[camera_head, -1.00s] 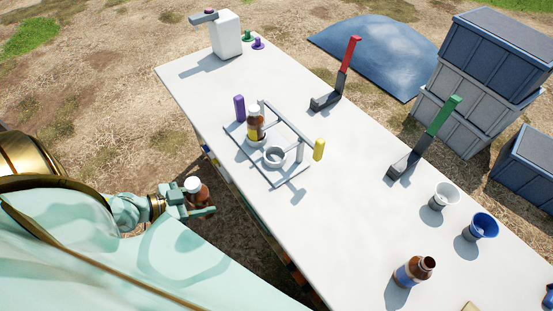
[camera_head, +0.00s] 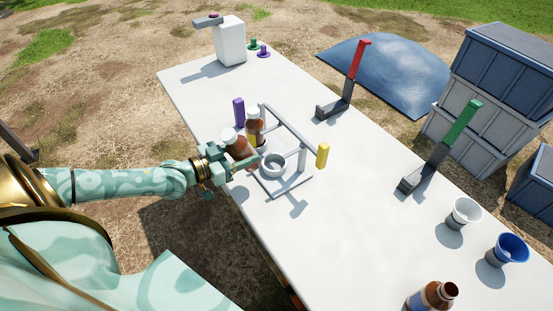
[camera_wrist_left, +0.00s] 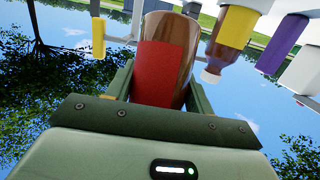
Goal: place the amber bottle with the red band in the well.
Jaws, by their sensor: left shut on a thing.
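The amber bottle with the red band (camera_head: 239,147) has a white cap and is tilted. My left gripper (camera_head: 242,158) is shut on it, at the near left edge of the rack (camera_head: 290,185). In the left wrist view the red-banded bottle (camera_wrist_left: 165,72) sits between the fingers. The empty round well (camera_head: 274,171) is in the rack, just right of the gripper. A second amber bottle, with a yellow band (camera_head: 255,128), stands in the rack behind the held one; it also shows in the left wrist view (camera_wrist_left: 232,28). My right gripper is not in view.
A purple post (camera_head: 239,112) and a yellow post (camera_head: 322,155) flank the rack. White (camera_head: 463,213) and blue (camera_head: 508,249) cups and a brown bottle (camera_head: 436,296) are at front right.

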